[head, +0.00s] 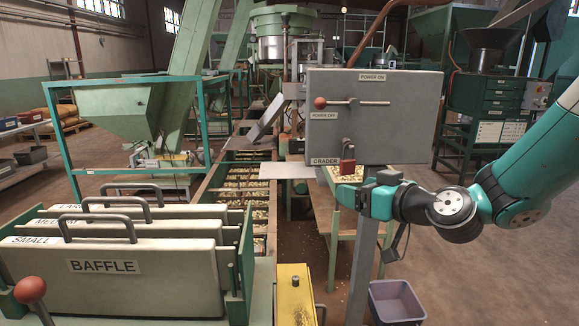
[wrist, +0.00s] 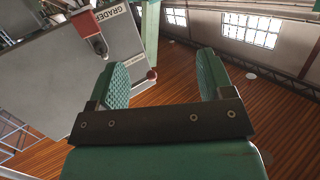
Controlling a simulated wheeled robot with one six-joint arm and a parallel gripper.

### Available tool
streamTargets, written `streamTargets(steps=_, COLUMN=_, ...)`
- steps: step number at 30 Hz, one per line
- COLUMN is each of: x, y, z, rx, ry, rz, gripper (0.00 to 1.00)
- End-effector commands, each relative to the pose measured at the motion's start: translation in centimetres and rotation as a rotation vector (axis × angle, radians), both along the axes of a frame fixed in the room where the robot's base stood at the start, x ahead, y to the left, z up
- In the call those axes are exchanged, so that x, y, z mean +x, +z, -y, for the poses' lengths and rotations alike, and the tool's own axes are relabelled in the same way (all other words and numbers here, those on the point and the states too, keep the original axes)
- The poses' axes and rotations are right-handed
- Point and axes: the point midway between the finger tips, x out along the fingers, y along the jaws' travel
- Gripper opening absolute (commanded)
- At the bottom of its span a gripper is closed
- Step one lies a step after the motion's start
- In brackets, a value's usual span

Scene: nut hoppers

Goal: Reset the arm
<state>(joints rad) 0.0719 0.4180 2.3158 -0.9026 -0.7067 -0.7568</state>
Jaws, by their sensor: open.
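My arm reaches in from the right in the head view. My gripper (head: 352,192) is in front of the lower edge of the grey GRADER box (head: 385,115), just below a small red block (head: 347,167) hanging at its label. In the wrist view my gripper (wrist: 162,68) has its two green ridged fingers wide apart, with nothing between them. The GRADER box (wrist: 55,80) shows there upside down at the left, beside the fingers. The red block (wrist: 80,22) is at the upper left, apart from the fingers.
The GRADER box has a lever with a red knob (head: 320,103). Grey BAFFLE plates (head: 110,275) with handles stand at the front left. A yellow box (head: 295,292) is at the bottom centre, and a purple bin (head: 396,302) on the floor. The floor at right is clear.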

Motion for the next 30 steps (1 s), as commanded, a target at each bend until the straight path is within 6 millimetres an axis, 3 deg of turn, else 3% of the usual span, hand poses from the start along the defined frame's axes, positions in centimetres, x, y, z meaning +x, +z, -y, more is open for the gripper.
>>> streamTargets(steps=1, x=-2.4, y=0.8, z=-2.3, rx=-0.021, ry=0.094, rz=-0.064, gripper=0.74)
streamTargets(steps=3, x=-6.2, y=0.8, z=-4.6, rx=-0.065, ry=0.209, rz=-0.198, gripper=0.74)
streamTargets(steps=7, x=-13.7, y=0.1, z=-6.4, rx=-0.177, ry=0.342, rz=-0.464, gripper=0.74)
streamTargets(steps=12, x=-21.6, y=-0.7, z=-5.3, rx=-0.323, ry=0.372, rz=-0.752, gripper=0.74)
streamTargets(steps=18, x=-28.8, y=-1.1, z=-2.2, rx=-0.470, ry=0.306, rz=-1.012, gripper=0.74)
streamTargets(steps=20, x=-30.5, y=-0.8, z=-1.2, rx=-0.507, ry=0.275, rz=-1.078, gripper=0.74)
streamTargets(steps=21, x=-30.1, y=1.3, z=-1.3, rx=-0.499, ry=0.277, rz=-1.074, gripper=0.74)
streamTargets(steps=30, x=-30.0, y=8.7, z=-1.3, rx=-0.498, ry=0.281, rz=-1.072, gripper=0.74)
